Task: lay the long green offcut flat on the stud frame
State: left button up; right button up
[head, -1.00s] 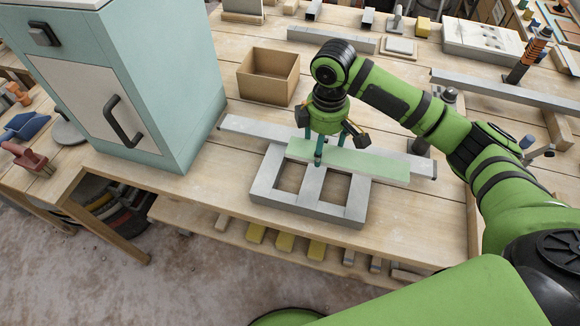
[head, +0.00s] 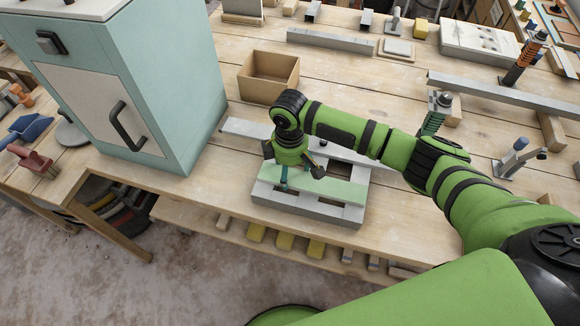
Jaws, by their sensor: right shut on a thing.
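The long green offcut (head: 340,188) is a flat pale-green strip. It lies lengthwise across the grey stud frame (head: 354,212) and covers part of its openings. It looks about level; I cannot tell whether it rests on the frame or is held just above it. My right gripper (head: 300,180) points down over the offcut's left half and is shut on it. The gripper hides part of the offcut's far edge. My left gripper is not in view.
A long grey bar (head: 245,128) lies just behind the frame. An open cardboard box (head: 268,88) stands behind that. A pale blue cabinet (head: 185,90) rises at the left. The bench's front edge is close to the frame, and bare wood lies to its right.

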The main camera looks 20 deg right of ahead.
jog(key=o, duration=1.3)
jog(key=shift+f, duration=0.1)
jog(key=shift+c, duration=0.2)
notch_tip(320, 180, up, 12)
jog(key=b, duration=0.1)
jog(key=shift+r, duration=0.2)
